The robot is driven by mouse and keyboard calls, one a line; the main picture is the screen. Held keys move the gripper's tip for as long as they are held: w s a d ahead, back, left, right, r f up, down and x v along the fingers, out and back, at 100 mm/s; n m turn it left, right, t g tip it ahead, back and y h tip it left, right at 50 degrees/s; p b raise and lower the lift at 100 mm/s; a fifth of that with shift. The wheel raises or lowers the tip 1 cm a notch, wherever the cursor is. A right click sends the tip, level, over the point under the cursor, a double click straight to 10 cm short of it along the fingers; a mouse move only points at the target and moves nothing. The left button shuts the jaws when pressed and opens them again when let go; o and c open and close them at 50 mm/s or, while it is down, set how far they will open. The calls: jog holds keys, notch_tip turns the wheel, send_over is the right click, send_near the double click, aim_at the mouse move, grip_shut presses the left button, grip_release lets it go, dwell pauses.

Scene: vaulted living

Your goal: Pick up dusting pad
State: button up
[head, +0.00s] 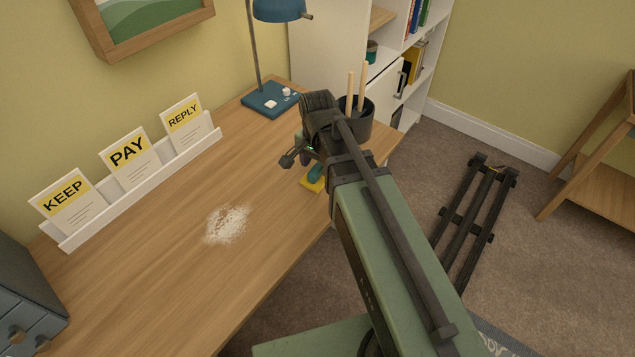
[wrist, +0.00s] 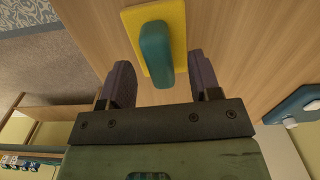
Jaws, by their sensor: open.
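The dusting pad has a yellow base and a teal handle. In the head view the dusting pad (head: 313,183) lies on the wooden desk near its front edge, partly hidden by my arm. In the wrist view the dusting pad (wrist: 156,50) shows at the top middle, its handle pointing down between my fingers. My gripper (wrist: 160,80) is open, one finger on each side of the handle, with gaps on both sides. In the head view my gripper (head: 300,155) is above the pad, mostly hidden by the arm. I cannot tell any contact.
A patch of white powder (head: 227,224) lies mid-desk. A black cup (head: 358,120) with wooden sticks stands close behind my gripper. A blue lamp (head: 268,99) is at the back. A white card holder (head: 140,185) lines the wall side. Bare desk (head: 150,290) lies front left.

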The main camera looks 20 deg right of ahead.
aim_at(317, 166)
jog(key=shift+f, duration=0.95)
jog(key=shift+r, duration=0.25)
jog(key=c, duration=1)
jog(key=shift+r, duration=0.1)
notch_tip(317, 166, up, 20)
jog(key=p, duration=2)
